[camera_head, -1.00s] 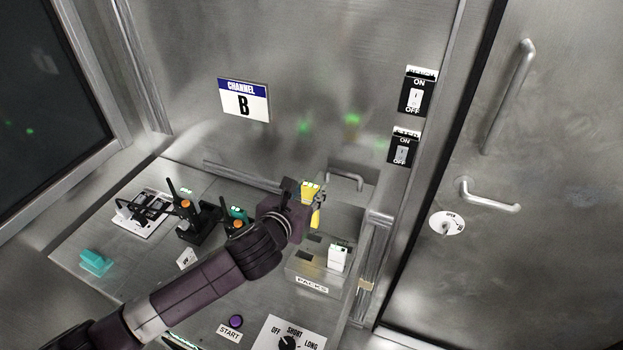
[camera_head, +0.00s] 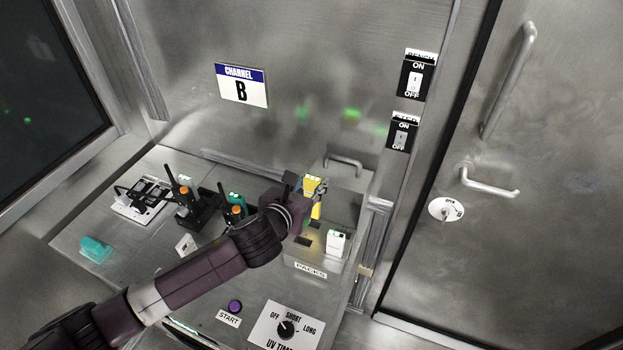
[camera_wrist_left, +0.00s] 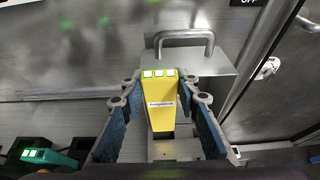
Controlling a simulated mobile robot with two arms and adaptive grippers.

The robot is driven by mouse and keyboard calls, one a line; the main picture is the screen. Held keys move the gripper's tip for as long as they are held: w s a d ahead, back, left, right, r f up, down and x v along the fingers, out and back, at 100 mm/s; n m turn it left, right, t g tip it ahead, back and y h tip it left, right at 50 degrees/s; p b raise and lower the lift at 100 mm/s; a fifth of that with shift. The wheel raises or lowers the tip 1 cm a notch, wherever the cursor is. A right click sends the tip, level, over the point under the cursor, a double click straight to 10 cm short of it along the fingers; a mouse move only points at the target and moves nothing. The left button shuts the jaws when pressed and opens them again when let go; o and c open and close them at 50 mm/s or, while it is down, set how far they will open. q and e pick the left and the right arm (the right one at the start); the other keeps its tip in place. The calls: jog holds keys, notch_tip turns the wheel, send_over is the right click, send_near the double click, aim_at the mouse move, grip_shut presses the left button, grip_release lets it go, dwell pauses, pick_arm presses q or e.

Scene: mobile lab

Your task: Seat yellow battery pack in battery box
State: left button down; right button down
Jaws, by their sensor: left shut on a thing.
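The yellow battery pack (camera_head: 314,188) is upright in my left gripper (camera_head: 305,205), above the back of the metal box labelled PACKS (camera_head: 309,270). In the left wrist view, the yellow pack (camera_wrist_left: 161,104) stands between the two blue fingers (camera_wrist_left: 160,130), with lit squares on its top. Its lower end is partly hidden, and I cannot tell whether it touches the box. A white pack (camera_head: 336,243) stands in the front right of the box. A dark slot (camera_head: 304,242) shows beside it. My right gripper is not in view.
A metal handle (camera_head: 343,161) is behind the pack. A teal pack (camera_head: 235,200) and black radios (camera_head: 185,200) stand left of my arm. A teal block (camera_head: 95,249) lies at the bench's left. The START button (camera_head: 235,307) and timer dial (camera_head: 286,328) are in front.

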pick_arm(q)
jog(key=shift+f+b, duration=0.3)
jog(key=shift+f, duration=0.9)
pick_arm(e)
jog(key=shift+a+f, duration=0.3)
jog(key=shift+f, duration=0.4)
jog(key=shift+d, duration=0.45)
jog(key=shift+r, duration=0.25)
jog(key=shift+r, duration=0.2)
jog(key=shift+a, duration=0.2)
pick_arm(q)
jog(key=shift+p, duration=0.5)
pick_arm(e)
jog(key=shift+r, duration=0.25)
pick_arm(q)
jog(key=shift+p, duration=0.3)
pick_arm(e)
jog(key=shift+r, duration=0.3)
